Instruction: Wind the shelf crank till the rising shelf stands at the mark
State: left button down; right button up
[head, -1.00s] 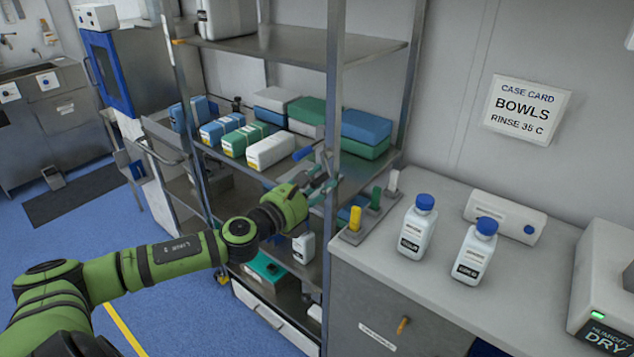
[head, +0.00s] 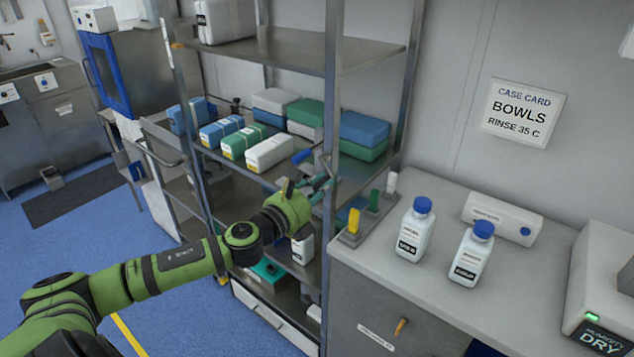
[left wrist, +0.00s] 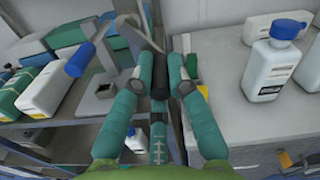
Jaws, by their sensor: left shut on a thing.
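My left gripper (head: 324,183), green with teal fingers, is at the front right post of the shelf rack. In the left wrist view its fingers (left wrist: 160,78) are closed around a short black cylinder (left wrist: 158,82), seemingly the crank's grip. A grey bracket (left wrist: 100,97) with a blue cylinder (left wrist: 79,60) sits just left of the fingers; the blue cylinder shows in the head view (head: 302,156) too. The crank is mostly hidden by the fingers and post. The loaded middle shelf (head: 232,162) carries several boxes. An orange tab (head: 177,45) on the left post may be the mark; I cannot tell. My right gripper is out of view.
A counter (head: 440,270) on the right bears two white bottles (head: 414,228) with blue caps and a rack of coloured handles (head: 353,222) close to the post. A fixed upper shelf (head: 300,50) is above. Blue floor (head: 170,300) is free in front.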

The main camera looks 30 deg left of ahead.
aim_at(329, 177)
pick_arm(q)
jog(key=r+n+p, duration=0.1)
jog(key=n, duration=0.2)
jog(key=d+r+n+p, duration=0.1)
jog(key=n+p, duration=0.1)
jog(key=n, duration=0.1)
jog(key=d+r+n+p, duration=0.1)
jog(key=n, duration=0.2)
jog(key=shift+s+d+n+p, duration=0.15)
jog(key=shift+n+p, duration=0.25)
jog(key=shift+r+n, duration=0.1)
jog(key=shift+n, duration=0.2)
jog(key=shift+r+n+p, duration=0.75)
jog(key=shift+n+p, duration=0.05)
jog(key=shift+n, duration=0.3)
jog(key=c, duration=1.2)
grip_release()
jog(key=shift+f, duration=0.15)
